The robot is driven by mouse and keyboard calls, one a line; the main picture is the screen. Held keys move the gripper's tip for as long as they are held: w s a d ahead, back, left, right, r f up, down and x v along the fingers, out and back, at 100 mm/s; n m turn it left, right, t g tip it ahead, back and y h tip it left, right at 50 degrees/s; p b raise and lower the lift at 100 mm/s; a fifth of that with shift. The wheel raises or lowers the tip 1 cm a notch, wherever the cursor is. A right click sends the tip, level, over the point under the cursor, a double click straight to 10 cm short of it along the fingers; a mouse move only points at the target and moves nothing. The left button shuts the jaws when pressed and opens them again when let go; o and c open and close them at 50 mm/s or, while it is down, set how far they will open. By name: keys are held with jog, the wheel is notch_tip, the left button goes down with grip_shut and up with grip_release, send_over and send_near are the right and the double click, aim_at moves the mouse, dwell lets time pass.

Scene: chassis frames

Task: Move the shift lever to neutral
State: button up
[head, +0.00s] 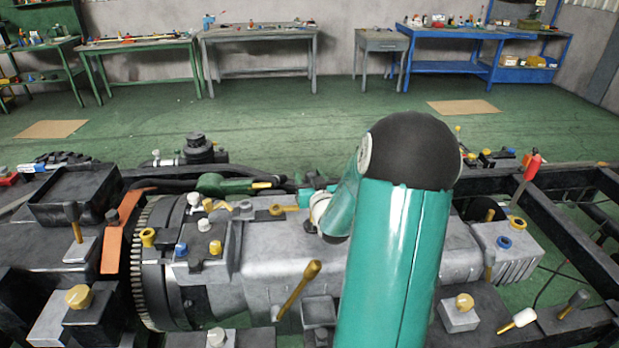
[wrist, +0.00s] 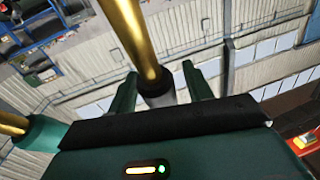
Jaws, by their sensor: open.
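I cannot tell for sure which of several levers on the chassis is the shift lever. A brass lever (head: 297,290) leans up to the right from the grey gearbox housing (head: 270,262) in the head view. In the wrist view, my gripper (wrist: 160,88) is open, with two green fingers. A brass rod with a dark end (wrist: 128,35) shows between the fingers; whether it touches them cannot be told. Another brass rod with a green collar (wrist: 35,132) lies at the left. In the head view my teal arm covers part of the gearbox, and my gripper is not clearly visible.
A toothed flywheel (head: 143,265) and an orange bracket (head: 120,228) stand left of the gearbox. A red-tipped lever (head: 530,168) and a dark-knobbed lever (head: 75,222) rise from the chassis. Workbenches (head: 260,35) line the back wall, with open green floor before them.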

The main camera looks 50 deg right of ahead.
grip_shut()
jog(key=shift+s+a+r+t+h, duration=0.3)
jog(key=shift+s+a+t, duration=0.2)
jog(key=shift+s+t, duration=0.1)
jog(key=shift+s+a+r+t+h, duration=0.25)
jog(key=shift+s+a+t+h, duration=0.05)
jog(key=shift+s+a+t, duration=0.25)
jog(key=shift+n, duration=0.3)
grip_release()
jog(key=shift+s, duration=0.1)
